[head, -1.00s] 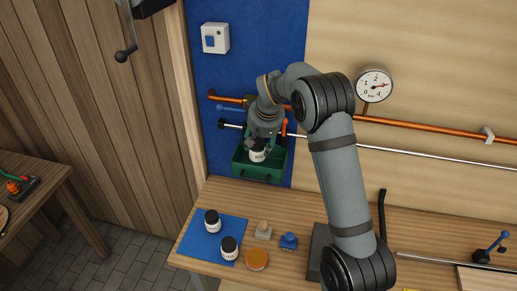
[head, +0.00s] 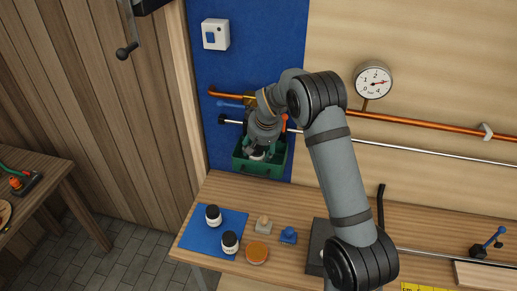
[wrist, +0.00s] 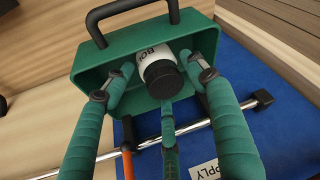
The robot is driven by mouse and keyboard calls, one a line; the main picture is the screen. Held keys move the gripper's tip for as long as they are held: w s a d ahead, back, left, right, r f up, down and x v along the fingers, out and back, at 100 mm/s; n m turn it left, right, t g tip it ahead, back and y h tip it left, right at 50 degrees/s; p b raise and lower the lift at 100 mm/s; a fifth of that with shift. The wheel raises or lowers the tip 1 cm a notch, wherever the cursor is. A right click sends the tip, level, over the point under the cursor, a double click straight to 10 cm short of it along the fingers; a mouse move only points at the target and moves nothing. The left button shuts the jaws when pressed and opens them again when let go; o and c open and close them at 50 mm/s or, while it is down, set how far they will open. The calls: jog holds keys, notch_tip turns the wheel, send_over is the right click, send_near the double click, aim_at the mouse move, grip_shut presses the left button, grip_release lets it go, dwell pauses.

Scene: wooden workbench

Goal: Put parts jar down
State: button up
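The parts jar (wrist: 161,72), white with a black lid and dark lettering, is inside the green wall bin (wrist: 92,70). In the wrist view its lid faces me.
Two similar jars (head: 213,216) (head: 230,243) stand on a blue mat (head: 196,240). An orange-lidded round container (head: 257,253) and small blocks stand beside it. A copper pipe (head: 420,127) and a steel rod (head: 420,155) run along the wall near my arm.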

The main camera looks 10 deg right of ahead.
jog(key=shift+o, duration=0.8)
jog(key=shift+r, duration=0.1)
jog(key=shift+r, duration=0.2)
jog(key=b+v, duration=0.2)
jog(key=v, duration=0.9)
jog(key=shift+s+r, duration=0.2)
jog(key=shift+r, duration=0.15)
jog(key=shift+c, duration=0.2)
